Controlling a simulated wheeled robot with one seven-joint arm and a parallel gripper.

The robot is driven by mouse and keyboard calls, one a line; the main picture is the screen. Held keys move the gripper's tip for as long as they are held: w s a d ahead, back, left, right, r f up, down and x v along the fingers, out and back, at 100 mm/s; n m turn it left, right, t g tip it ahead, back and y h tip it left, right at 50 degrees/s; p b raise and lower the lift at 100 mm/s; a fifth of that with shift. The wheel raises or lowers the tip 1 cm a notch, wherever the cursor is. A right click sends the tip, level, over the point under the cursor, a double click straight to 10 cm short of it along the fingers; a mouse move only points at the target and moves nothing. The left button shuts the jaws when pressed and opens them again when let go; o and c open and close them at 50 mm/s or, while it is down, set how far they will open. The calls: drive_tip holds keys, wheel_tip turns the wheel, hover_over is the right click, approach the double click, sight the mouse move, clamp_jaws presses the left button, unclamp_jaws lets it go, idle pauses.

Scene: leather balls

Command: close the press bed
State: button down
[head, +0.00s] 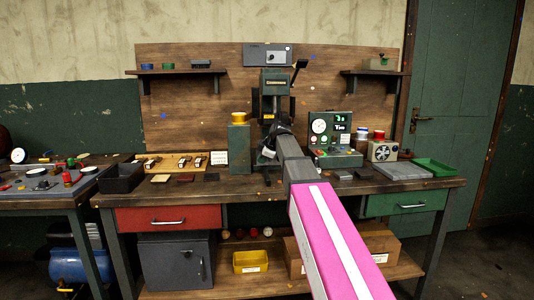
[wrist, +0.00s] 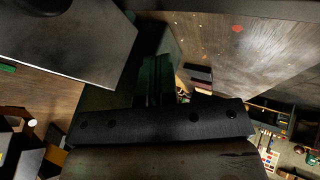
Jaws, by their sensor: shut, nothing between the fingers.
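The press (head: 276,82) stands at the back middle of the workbench, with a dark green head and a lever slanting up to the right. My gripper (head: 266,154) is low in front of the press, at the end of my arm. It is shut and empty. My arm and gripper cover the lower part of the press, so the bed and its position cannot be made out. In the wrist view, dark shapes fill the middle, and I cannot tell which of them is the bed or whether my gripper touches it.
A green block with a yellow top (head: 239,145) stands close left of my gripper. A control panel with a dial (head: 330,136) stands close right. The workbench (head: 220,187) also carries a black bin (head: 122,178) and a green tray (head: 436,167).

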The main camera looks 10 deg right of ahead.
drive_tip(key=shift+w+f, duration=0.1)
drive_tip(key=shift+w, duration=1.95)
drive_tip(key=shift+w, duration=2.2)
